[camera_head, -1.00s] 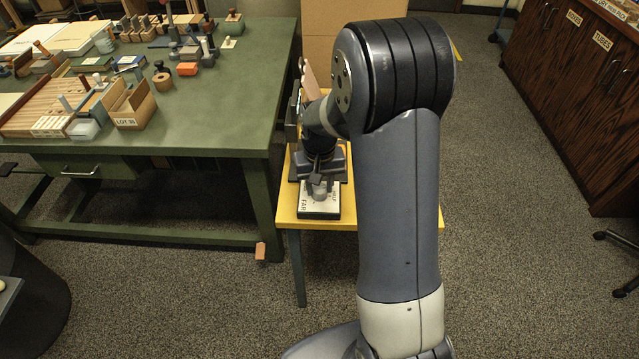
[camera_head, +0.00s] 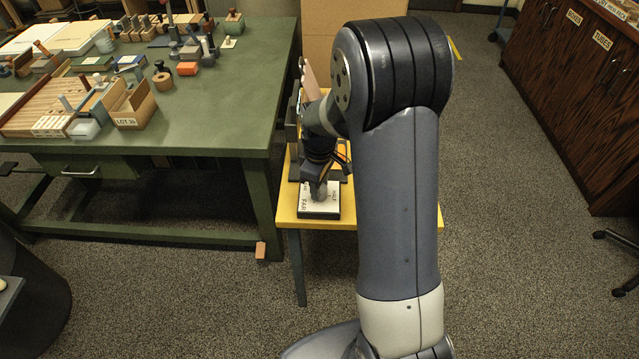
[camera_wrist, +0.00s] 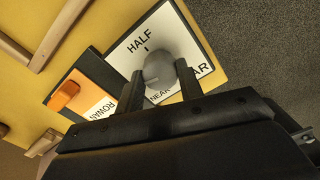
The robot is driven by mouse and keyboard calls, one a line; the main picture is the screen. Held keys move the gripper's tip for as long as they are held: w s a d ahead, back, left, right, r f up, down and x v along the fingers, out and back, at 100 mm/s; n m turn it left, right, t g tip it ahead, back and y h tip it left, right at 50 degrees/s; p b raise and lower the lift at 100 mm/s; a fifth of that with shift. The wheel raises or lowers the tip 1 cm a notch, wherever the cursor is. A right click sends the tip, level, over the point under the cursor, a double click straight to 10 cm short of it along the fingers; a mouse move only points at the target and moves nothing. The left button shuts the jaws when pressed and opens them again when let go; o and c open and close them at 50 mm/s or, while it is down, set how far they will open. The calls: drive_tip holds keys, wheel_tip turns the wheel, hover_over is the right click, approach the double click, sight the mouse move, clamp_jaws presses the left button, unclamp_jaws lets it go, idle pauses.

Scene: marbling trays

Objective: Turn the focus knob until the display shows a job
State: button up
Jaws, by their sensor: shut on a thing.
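The grey round focus knob (camera_wrist: 165,66) sits on a white plate (camera_wrist: 177,22) marked HALF, NEAR and FAR, partly covered by my fingers. The plate also shows in the head view (camera_head: 328,210), at the front of the yellow table. My gripper (camera_wrist: 160,82) is shut on the knob, one finger on each side. In the head view my gripper (camera_head: 318,184) is over the plate, half hidden by my own arm. I cannot make out a pointer on the knob. No display screen can be made out.
In the wrist view, a dark panel (camera_wrist: 88,70) beside the plate carries an orange block (camera_wrist: 64,96) and a white label reading like ROWAN (camera_wrist: 101,108). Wooden bars lie on the yellow table (camera_wrist: 95,25). A green bench (camera_head: 215,115) with many tools stands left; dark cabinets (camera_head: 580,90) stand right.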

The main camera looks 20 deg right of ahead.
drive_tip(key=n, duration=0.4)
drive_tip(key=shift+n, duration=2.6)
drive_tip(key=o, duration=1)
wheel_tip(320, 180, up, 11)
drive_tip(key=shift+f+p, duration=0.1)
drive_tip(key=shift+p, duration=0.35)
wheel_tip(320, 180, down, 11)
drive_tip(key=shift+f+b, duration=0.1)
drive_tip(key=shift+b, duration=0.3)
drive_tip(key=shift+r, duration=0.2)
